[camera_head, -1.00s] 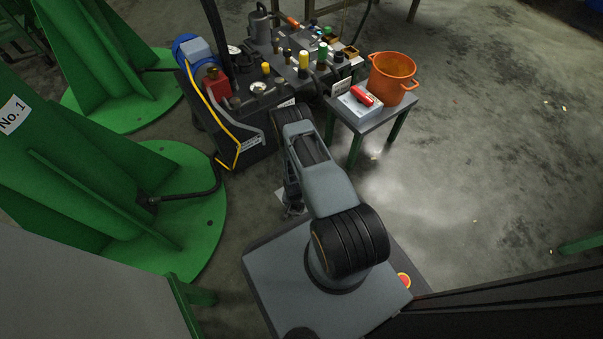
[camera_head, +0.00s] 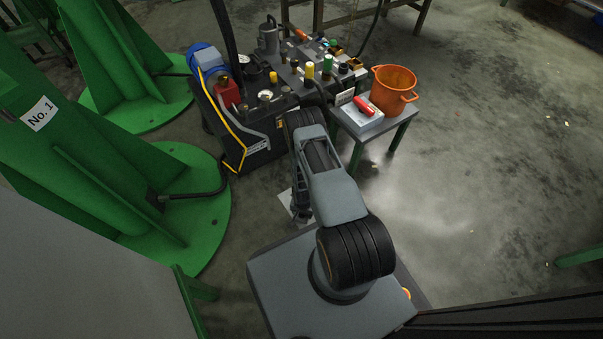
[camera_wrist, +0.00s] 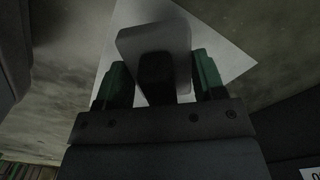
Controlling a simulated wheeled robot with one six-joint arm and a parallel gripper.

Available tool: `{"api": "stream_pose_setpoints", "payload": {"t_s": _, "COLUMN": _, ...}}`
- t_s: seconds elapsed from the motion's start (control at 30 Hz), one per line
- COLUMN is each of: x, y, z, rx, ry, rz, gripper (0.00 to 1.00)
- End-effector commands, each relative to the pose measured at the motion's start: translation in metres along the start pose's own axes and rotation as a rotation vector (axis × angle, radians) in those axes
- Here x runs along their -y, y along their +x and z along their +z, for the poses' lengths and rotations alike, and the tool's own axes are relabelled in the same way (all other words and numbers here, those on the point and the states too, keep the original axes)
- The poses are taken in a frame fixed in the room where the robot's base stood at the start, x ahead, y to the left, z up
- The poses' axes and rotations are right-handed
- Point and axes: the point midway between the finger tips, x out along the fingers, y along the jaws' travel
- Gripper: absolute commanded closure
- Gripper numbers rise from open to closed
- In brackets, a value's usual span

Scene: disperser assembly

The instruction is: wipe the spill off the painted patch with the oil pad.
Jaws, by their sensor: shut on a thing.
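My gripper (camera_wrist: 161,72) is shut on the oil pad (camera_wrist: 155,40), a pale grey block with a dark part between the green fingers. The pad is over the painted patch (camera_wrist: 228,40), a white angular area on the grey floor. I cannot tell whether the pad touches the patch. In the head view a small part of the patch (camera_head: 285,199) shows beside my lower arm, and the pad is hidden. No spill can be made out; the pad and gripper cover much of the patch.
A hydraulic unit (camera_head: 262,150) with a yellow hose stands just beyond the arm. Green stands (camera_head: 195,235) are on the left. The right floor is open.

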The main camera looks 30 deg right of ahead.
Motion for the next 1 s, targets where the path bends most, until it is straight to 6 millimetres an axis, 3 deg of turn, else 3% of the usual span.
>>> {"api": "stream_pose_setpoints", "payload": {"t_s": 0.1, "x": 0.001, "y": -0.015, "z": 0.000, "rx": 0.000, "ry": -0.002, "rz": 0.000, "gripper": 0.61}}
{"api": "stream_pose_setpoints", "payload": {"t_s": 0.33, "x": 0.001, "y": -0.029, "z": 0.001, "rx": 0.001, "ry": -0.004, "rz": 0.000, "gripper": 0.61}}
{"api": "stream_pose_setpoints", "payload": {"t_s": 1.0, "x": 0.001, "y": -0.032, "z": 0.001, "rx": 0.000, "ry": -0.004, "rz": 0.000, "gripper": 0.61}}
